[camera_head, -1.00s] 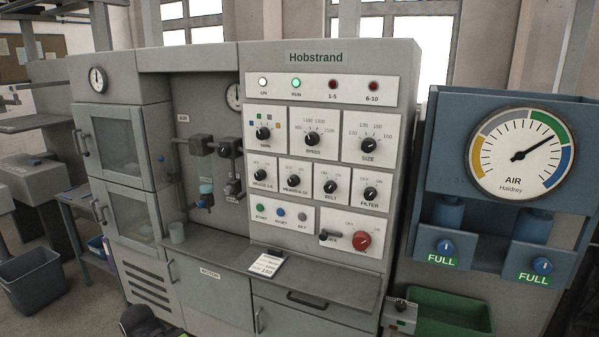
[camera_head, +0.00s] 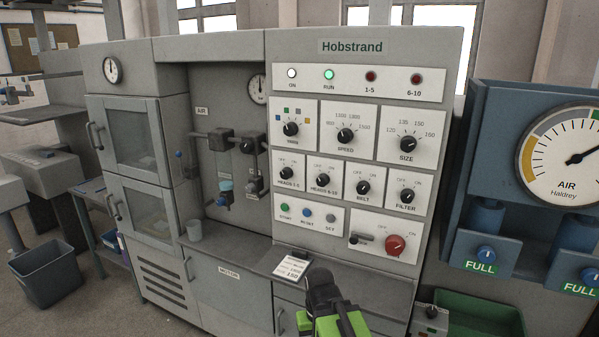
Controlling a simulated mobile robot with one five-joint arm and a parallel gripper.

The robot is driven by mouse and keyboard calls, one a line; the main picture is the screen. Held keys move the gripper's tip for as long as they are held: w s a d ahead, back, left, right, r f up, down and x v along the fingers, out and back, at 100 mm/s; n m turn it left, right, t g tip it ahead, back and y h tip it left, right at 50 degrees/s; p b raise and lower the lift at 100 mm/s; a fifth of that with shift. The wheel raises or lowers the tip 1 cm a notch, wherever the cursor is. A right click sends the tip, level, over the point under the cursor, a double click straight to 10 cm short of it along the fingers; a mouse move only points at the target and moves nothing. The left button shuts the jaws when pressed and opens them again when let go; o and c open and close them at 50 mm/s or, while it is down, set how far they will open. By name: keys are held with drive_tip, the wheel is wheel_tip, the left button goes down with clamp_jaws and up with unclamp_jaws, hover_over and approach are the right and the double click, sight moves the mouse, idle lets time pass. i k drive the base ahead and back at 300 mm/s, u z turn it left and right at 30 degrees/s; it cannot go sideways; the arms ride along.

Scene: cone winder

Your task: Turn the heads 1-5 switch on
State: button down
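The heads 1-5 switch (camera_head: 285,172) is a black knob on a white plate, at the left end of the third row of the Hobstrand panel, with OFF and ON marks above it. I cannot tell for certain which mark its pointer faces. The 1-5 lamp (camera_head: 370,77) is dark red and looks unlit. My gripper (camera_head: 322,285) shows at the bottom centre, dark with a green body behind it. It is in front of the counter, below and right of the switch and apart from it. Its fingers are too foreshortened to tell open from shut.
The heads 6-10 knob (camera_head: 322,180) sits close to the right of the switch. A red main knob (camera_head: 395,244) is lower right. The blue air unit (camera_head: 480,120) stands at the right.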

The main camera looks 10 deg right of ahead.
sight(286, 173)
drive_tip(key=u, duration=5.3)
drive_tip(key=i, duration=0.1)
drive_tip(key=z, duration=2.35)
drive_tip(key=k, duration=0.8)
drive_tip(key=z, duration=0.8)
drive_tip(key=i, duration=1)
drive_tip(key=u, duration=0.1)
